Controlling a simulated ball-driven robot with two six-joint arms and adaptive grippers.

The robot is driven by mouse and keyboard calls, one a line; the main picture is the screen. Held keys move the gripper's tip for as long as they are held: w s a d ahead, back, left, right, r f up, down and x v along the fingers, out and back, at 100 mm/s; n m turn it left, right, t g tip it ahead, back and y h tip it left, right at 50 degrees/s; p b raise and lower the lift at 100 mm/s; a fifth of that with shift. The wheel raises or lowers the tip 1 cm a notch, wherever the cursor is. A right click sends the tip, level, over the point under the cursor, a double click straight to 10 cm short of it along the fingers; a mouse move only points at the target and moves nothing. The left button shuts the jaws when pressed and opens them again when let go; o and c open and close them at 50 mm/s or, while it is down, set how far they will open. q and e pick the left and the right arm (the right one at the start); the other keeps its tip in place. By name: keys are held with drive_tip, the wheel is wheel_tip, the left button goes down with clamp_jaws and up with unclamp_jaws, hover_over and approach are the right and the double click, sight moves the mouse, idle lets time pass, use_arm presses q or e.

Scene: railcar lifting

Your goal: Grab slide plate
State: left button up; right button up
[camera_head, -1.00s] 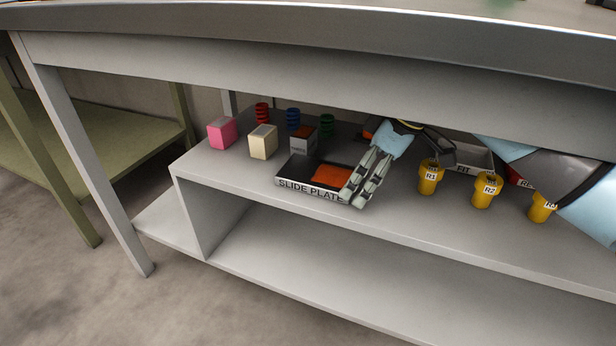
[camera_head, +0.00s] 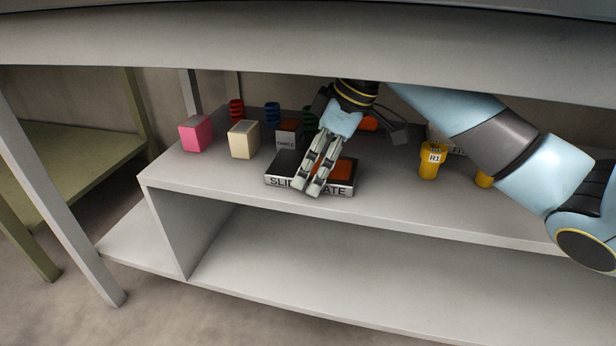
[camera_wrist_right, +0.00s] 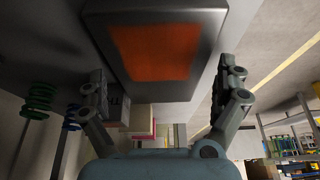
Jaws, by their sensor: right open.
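The slide plate tray (camera_head: 345,189) is a shallow black and grey box with a white "SLIDE PLATE" label on its front, sitting on the shelf under the table. An orange-red pad (camera_head: 343,169) lies in it. My right gripper (camera_head: 307,192) reaches over the tray from behind and hides part of the label. In the right wrist view the orange pad (camera_wrist_right: 155,53) and the tray's rim (camera_wrist_right: 205,25) show ahead of the open fingers (camera_wrist_right: 165,88), with nothing between them. Contact with the tray cannot be told. My left gripper is not seen.
Red (camera_head: 236,110) and blue (camera_head: 272,113) springs stand behind. A yellow R1 part (camera_head: 431,161) is to the right. The tabletop edge (camera_head: 250,45) hangs above.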

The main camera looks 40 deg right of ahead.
drive_tip(key=shift+w, duration=0.15)
drive_tip(key=c, duration=1.3)
